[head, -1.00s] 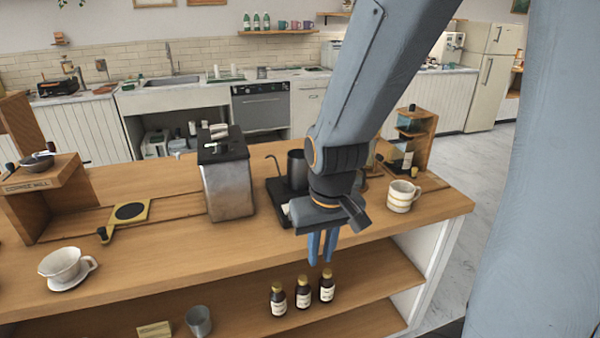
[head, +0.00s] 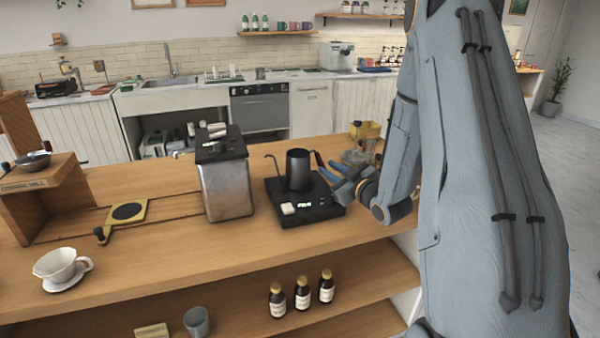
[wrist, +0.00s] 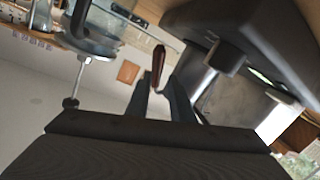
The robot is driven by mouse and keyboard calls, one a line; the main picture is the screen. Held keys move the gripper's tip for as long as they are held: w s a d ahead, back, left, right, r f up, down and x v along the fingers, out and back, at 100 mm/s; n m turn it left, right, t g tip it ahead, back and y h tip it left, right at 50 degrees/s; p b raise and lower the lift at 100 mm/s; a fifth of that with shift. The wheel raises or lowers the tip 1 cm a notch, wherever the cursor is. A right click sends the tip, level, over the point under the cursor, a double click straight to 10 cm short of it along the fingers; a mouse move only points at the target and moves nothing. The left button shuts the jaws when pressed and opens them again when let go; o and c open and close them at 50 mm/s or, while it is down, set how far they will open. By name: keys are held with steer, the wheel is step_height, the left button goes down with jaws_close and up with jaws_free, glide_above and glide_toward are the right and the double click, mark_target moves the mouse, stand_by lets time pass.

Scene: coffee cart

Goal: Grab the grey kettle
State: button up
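The grey kettle (head: 299,170) is dark, with a thin curved spout on its left. It stands upright on a black base (head: 318,213) with a small lit display. My gripper (head: 324,166) is just right of the kettle, its blue fingers pointing left towards it. In the wrist view the two fingers of my gripper (wrist: 160,82) stand apart. A narrow brown piece (wrist: 158,62) shows between or beyond their tips; I cannot tell whether it belongs to the kettle or whether the fingers touch anything. A large dark body fills the upper right there.
A metal box (head: 227,183) stands left of the black base. A yellow-topped item (head: 365,130) and a glass vessel stand behind my gripper. Several items lie further left, including a white dripper (head: 62,268). Three bottles (head: 302,293) stand on the lower shelf. The counter's front strip is clear.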

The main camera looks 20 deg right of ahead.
mark_target(320, 159)
steer(key=shift+s+d+r+t+y, duration=0.1)
steer(key=shift+s+d+t+y, duration=0.05)
steer(key=shift+d+t+y, duration=0.25)
steer(key=shift+w+a+r, duration=0.1)
steer(key=shift+w, duration=0.15)
steer(key=p+x, duration=0.1)
steer(key=x, duration=0.1)
steer(key=p+x, duration=0.1)
steer(key=x, duration=0.1)
steer(key=p+x, duration=0.1)
steer(key=x, duration=0.1)
steer(key=shift+w+a+r, duration=0.2)
steer(key=shift+a+r, duration=0.05)
steer(key=shift+r, duration=0.05)
steer(key=shift+w, duration=0.3)
steer(key=shift+f, duration=0.1)
jaws_close()
